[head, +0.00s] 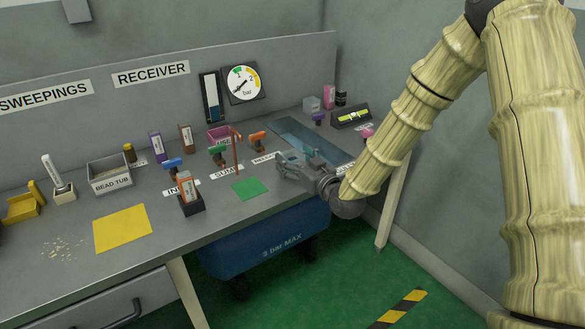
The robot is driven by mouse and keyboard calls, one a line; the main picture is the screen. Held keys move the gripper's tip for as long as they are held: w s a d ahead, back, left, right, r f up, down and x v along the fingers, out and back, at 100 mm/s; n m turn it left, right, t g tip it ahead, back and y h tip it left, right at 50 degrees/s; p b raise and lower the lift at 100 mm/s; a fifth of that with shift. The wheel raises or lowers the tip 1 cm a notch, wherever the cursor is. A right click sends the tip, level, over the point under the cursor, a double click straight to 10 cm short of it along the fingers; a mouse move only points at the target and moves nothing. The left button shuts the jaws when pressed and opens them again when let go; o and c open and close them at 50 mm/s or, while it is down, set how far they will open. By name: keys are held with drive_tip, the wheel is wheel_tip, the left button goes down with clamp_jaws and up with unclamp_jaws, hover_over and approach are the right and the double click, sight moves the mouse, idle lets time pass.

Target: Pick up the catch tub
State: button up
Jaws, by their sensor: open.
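No label that I can read says catch tub, so I cannot tell for sure which thing it is. A pink open-topped tub (217,137) with a partly hidden label stands toward the back of the bench, behind a green-handled valve (218,151). A grey box labelled BEAD TUB (111,180) stands further left. My gripper (283,166) is low over the right part of the bench, right of the pink tub and apart from it. Its jaws are open, and I see nothing between them. A small teal piece (309,152) shows just behind it.
A thin reddish post (236,155) and orange-handled valves (257,138) stand between my gripper and the left side. A dark block with an orange vial (188,193) is near the front edge. Yellow (121,229) and green (249,189) mats lie flat.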

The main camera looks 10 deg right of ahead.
drive_tip(key=shift+w, duration=0.3)
drive_tip(key=c, duration=1.2)
